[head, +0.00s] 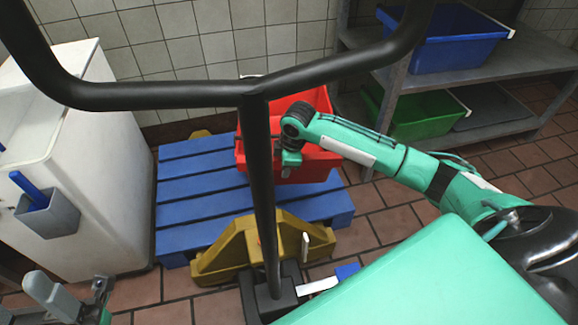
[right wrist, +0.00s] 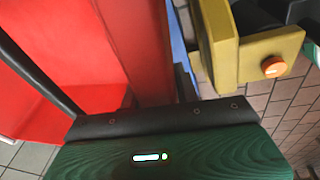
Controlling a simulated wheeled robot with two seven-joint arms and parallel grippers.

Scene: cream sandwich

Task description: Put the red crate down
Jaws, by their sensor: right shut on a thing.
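The red crate (head: 318,168) is over the far right part of the blue pallet (head: 190,190) in the head view. My right gripper (head: 284,158) is shut on the crate's near side, partly hidden by a black post. In the right wrist view the crate's red wall (right wrist: 135,50) fills the upper left, close to the gripper. I cannot tell whether the crate's bottom touches the pallet. Part of my left gripper (head: 75,300) shows at the bottom left, away from the crate; its jaw state is unclear.
A yellow pallet-jack-like part (head: 240,245) stands at the pallet's near edge. A white cabinet (head: 90,170) is at left. At right, a grey shelf (head: 490,65) holds a blue crate (head: 455,45) and a green crate (head: 415,115). Several pallet slats on the left are bare.

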